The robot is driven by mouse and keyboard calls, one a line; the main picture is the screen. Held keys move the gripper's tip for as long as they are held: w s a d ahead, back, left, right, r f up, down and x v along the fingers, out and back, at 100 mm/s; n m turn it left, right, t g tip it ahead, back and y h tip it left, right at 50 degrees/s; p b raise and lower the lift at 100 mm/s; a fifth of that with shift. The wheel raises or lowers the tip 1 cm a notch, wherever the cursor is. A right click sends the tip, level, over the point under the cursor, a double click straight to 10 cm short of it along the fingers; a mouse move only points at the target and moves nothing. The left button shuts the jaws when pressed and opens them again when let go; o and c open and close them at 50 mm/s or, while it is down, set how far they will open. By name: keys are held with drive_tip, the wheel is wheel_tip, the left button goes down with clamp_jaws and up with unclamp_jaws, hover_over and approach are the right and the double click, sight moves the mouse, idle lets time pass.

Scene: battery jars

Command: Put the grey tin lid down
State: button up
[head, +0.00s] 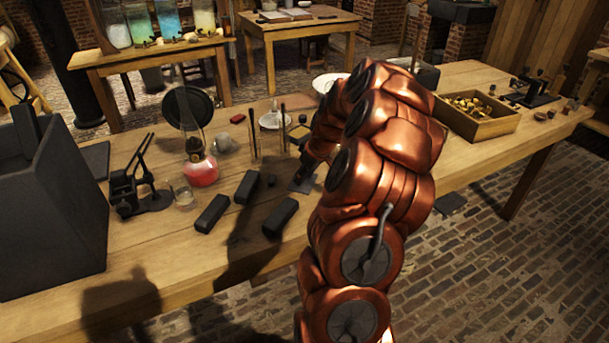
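My copper-coloured arm reaches over the wooden table from the front. My gripper (306,172) is low over the middle of the table, mostly hidden behind my own arm links. A flat dark grey piece (301,185) shows at the gripper's tip, at or just above the table top. It may be the grey tin lid, but I cannot tell for sure. I cannot see the fingers clearly, nor whether they touch or hold this piece.
Dark blocks (281,217) lie left of the gripper. An oil lamp with a red base (200,170), a small glass (183,195) and upright rods (284,130) stand nearby. A wooden tray of brass pieces (482,128) is at right. Bare table lies front left.

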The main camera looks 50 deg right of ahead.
drive_tip(key=shift+r, duration=0.1)
drive_tip(key=shift+r, duration=0.2)
drive_tip(key=b+v, duration=0.1)
drive_tip(key=v, duration=1)
drive_tip(key=shift+s+r+b, duration=0.15)
drive_tip(key=shift+r+b, duration=0.2)
drive_tip(key=s+a+r+n+g+y, duration=0.1)
drive_tip(key=s+a, duration=0.1)
drive_tip(key=a, duration=1.1)
drive_tip(key=s+a+r+g, duration=0.1)
drive_tip(key=s+a+g, duration=0.1)
drive_tip(key=a, duration=1.1)
drive_tip(key=s+a+f+g, duration=0.1)
drive_tip(key=s+a, duration=0.3)
drive_tip(key=s, duration=0.3)
drive_tip(key=s+a+f+m+g, duration=0.1)
drive_tip(key=s+a+f, duration=0.1)
drive_tip(key=s, duration=0.5)
drive_tip(key=s+a+f+g+h, duration=0.1)
drive_tip(key=s+a+f, duration=0.1)
drive_tip(key=s+a, duration=0.3)
drive_tip(key=shift+s+a+m+g, duration=0.3)
drive_tip(key=shift+s+a, duration=0.05)
drive_tip(key=shift+s, duration=0.8)
